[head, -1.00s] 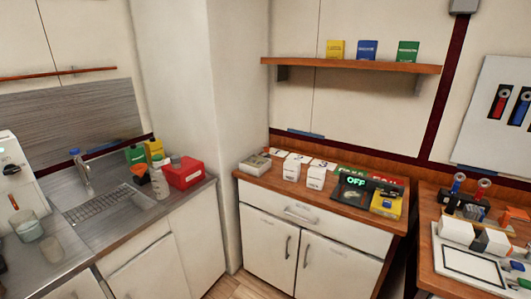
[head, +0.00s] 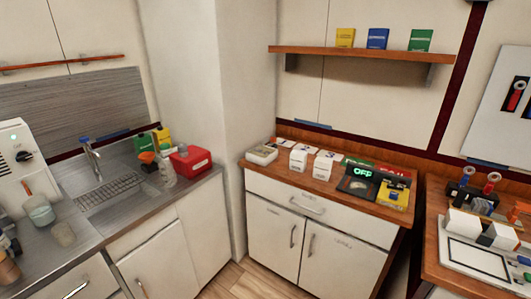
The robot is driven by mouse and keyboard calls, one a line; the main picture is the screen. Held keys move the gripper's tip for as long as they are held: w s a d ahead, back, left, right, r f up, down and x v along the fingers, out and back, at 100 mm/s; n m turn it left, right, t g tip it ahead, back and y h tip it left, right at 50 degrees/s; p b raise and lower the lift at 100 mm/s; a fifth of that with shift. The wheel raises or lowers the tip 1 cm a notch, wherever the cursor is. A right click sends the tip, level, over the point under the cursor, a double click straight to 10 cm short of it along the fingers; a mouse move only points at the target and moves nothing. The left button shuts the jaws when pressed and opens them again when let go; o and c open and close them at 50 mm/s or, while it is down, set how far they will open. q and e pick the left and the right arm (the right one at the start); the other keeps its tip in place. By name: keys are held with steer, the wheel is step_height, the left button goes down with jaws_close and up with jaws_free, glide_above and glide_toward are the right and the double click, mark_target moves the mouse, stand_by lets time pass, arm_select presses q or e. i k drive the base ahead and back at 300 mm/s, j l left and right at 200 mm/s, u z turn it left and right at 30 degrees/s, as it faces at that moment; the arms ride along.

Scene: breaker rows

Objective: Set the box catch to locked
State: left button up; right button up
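No catch can be made out clearly at this size. A dark box (head: 358,187) with a lit green "OFF" display (head: 361,172) stands on the wooden counter. Beside it, to the right, is a yellow unit (head: 395,198) with a small blue part (head: 394,194) on it. A red box (head: 191,164) stands on the steel sink counter by the wall corner; whether it has a catch cannot be told. Neither of my grippers is in view.
The wooden counter (head: 268,171) also holds white boxes (head: 298,161) and a grey tray (head: 262,155). A bench (head: 435,243) at the right holds tools and a white-framed panel (head: 478,262). A sink (head: 110,192) is at the left. Floor (head: 232,280) shows between the cabinets.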

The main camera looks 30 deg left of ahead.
mark_target(273, 139)
steer(key=i+j+z, duration=0.1)
steer(key=j, duration=0.3)
steer(key=i+j, duration=0.2)
steer(key=j, duration=0.15)
steer(key=i+j+z, duration=0.15)
steer(key=j, duration=0.25)
steer(key=i+j, duration=0.1)
steer(key=j, duration=0.3)
steer(key=i+j+z, duration=0.15)
steer(key=j, duration=0.65)
steer(key=i+z, duration=0.05)
steer(key=i, duration=0.05)
